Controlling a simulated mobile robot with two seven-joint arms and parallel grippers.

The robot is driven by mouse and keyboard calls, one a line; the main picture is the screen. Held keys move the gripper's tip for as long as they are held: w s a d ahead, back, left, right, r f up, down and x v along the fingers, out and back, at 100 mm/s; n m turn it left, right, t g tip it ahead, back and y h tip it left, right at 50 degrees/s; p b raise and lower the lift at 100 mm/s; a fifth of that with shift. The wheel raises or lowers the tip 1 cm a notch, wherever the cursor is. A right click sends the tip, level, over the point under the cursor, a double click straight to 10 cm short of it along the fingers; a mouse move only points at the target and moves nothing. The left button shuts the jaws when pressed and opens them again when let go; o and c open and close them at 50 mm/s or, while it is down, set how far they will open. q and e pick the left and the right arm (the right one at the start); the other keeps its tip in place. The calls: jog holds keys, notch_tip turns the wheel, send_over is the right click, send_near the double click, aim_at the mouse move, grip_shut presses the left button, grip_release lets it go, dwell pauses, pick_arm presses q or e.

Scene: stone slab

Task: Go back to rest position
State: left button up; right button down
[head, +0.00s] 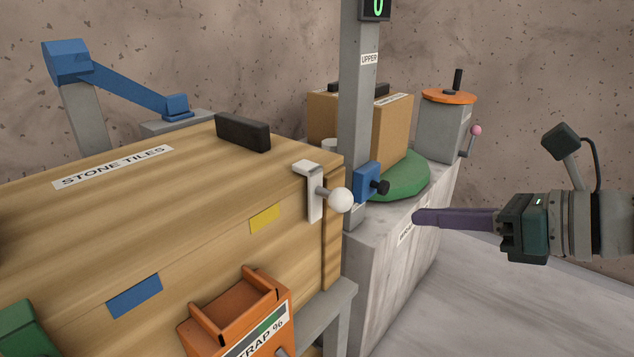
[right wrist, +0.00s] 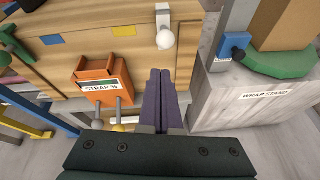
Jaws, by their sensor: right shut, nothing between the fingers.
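My right gripper (head: 416,217) comes in from the right in the head view. Its purple fingers are shut together with nothing between them. It is in the air in front of the stone slab stand and to the right of the wooden crate (head: 230,180) labelled STONE TILES. My left gripper is not in view.
The crate carries a white-knobbed latch (head: 313,190); an orange STRAP % box (head: 236,318) is in front. The stone stand (head: 385,265) holds a green turntable (head: 402,180), a cardboard box (head: 392,130) and a grey post (head: 357,110). Floor (head: 500,315) at lower right is clear.

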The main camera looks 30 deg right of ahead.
dwell(0.4)
notch_tip(320, 180, up, 14)
jog(key=s+m+h+p, duration=0.2)
jog(key=m+h+p, duration=0.5)
jog(key=m+p, duration=0.9)
jog(key=s+a+r+m+g+y+p, duration=0.1)
jog(key=s+a+r+m+g+p, duration=0.4)
jog(key=s+m, duration=0.4)
jog(key=s+a+r+m+g+y+p, duration=0.15)
jog(key=s+a+m+g+p, duration=0.3)
jog(key=s+a+m, duration=0.5)
notch_tip(320, 180, up, 38)
jog(key=w+d+m+p, duration=0.1)
jog(key=w+m+p, duration=0.1)
jog(key=p, duration=3.5)
jog(key=shift+d+f, duration=0.25)
jog(key=shift+d, duration=0.1)
